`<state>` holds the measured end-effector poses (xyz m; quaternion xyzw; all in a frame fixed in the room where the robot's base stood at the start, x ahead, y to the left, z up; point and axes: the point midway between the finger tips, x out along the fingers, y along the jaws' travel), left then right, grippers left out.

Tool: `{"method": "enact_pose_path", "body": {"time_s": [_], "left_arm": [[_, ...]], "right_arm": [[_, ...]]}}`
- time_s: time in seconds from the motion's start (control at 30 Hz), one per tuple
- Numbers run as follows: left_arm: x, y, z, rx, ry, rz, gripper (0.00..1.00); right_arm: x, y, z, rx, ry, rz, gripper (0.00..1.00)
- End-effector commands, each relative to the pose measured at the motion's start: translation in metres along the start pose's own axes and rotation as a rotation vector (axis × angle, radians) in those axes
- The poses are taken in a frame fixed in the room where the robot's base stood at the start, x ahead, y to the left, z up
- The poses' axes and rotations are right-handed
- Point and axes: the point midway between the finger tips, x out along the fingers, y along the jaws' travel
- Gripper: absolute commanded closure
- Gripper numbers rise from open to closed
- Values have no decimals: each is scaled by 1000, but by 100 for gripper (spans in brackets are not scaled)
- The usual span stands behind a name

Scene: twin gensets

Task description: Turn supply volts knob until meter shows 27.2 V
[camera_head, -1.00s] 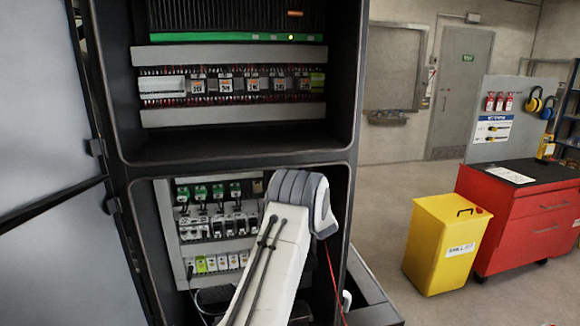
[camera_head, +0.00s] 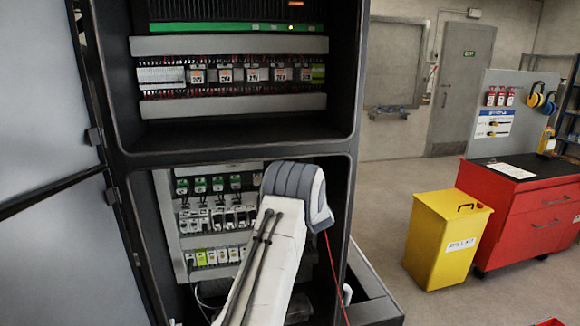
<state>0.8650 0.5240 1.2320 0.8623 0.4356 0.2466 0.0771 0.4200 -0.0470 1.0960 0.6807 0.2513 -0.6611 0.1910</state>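No supply volts knob or meter can be made out in the head view. An open black cabinet (camera_head: 238,157) fills the left and middle. Its upper bay holds a row of terminal modules (camera_head: 238,75). Its lower bay holds rows of small breakers and relays (camera_head: 215,218). One of my arms, white and grey, rises from the bottom in front of the lower bay and covers its right part. Neither gripper shows. A thin red wire (camera_head: 333,270) hangs down beside the arm.
The grey cabinet door (camera_head: 35,110) stands open at the left. A yellow bin (camera_head: 445,240) and a red tool cabinet (camera_head: 520,215) stand on the right. Open floor lies between the cabinet and the bin.

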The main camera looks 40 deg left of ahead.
Motion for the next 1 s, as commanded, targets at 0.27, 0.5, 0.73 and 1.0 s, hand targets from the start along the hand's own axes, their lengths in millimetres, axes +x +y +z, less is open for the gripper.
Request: {"method": "enact_pose_path", "body": {"time_s": [0.27, 0.5, 0.73, 1.0], "left_arm": [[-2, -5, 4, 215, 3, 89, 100], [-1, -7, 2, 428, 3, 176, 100], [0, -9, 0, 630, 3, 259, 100], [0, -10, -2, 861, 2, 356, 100]], "right_arm": [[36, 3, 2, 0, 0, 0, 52], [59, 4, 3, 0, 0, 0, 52], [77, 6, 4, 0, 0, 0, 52], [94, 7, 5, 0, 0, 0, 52]]}}
